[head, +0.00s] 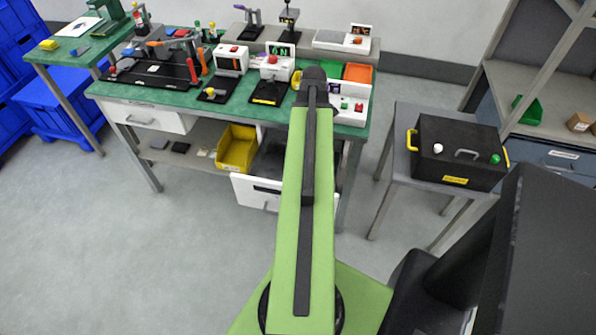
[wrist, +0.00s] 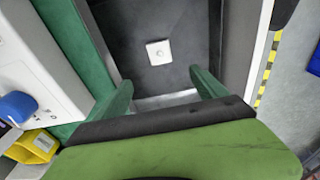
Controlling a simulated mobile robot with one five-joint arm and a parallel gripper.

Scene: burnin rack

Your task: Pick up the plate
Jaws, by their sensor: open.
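A small white square plate (wrist: 158,52) with a round spot or knob at its middle lies on a dark floor in the wrist view, apparently inside the open drawer. My gripper (wrist: 160,86) is open above it, its two green fingers spread. The plate shows beyond the fingertips, between their lines, and nothing is held. In the head view the white drawer (head: 256,192) stands pulled out under the green bench (head: 160,92). My arm covers part of it there, and I cannot make out the plate or my fingertips.
A yellow bin (head: 236,150) stands on the shelf left of the drawer. Devices crowd the bench top, including a white unit with a blue knob (wrist: 16,106) close on the left. A black box (head: 456,150) sits on a side table at right.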

